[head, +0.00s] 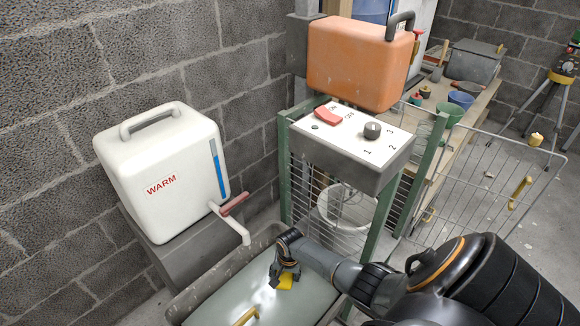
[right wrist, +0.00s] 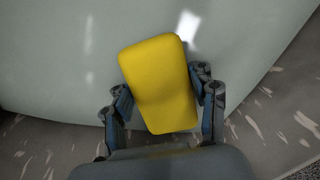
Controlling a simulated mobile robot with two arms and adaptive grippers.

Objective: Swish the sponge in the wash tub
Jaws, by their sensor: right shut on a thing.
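The yellow sponge (head: 286,281) is at the water surface or just above it in the wash tub (head: 200,284); I cannot tell if it touches the water. My right gripper (head: 282,271) is shut on the sponge. In the right wrist view the sponge (right wrist: 160,84) sits tilted between the two fingers of my right gripper (right wrist: 166,108). The tub holds pale grey-green water with bright reflections. My left gripper is not in view.
A white WARM tank (head: 160,172) with a spout stands behind the tub at left. A control box (head: 350,145) with a red switch and knob sits on a green frame, below an orange tank (head: 358,62). A yellow item (head: 246,316) shows at the tub's front.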

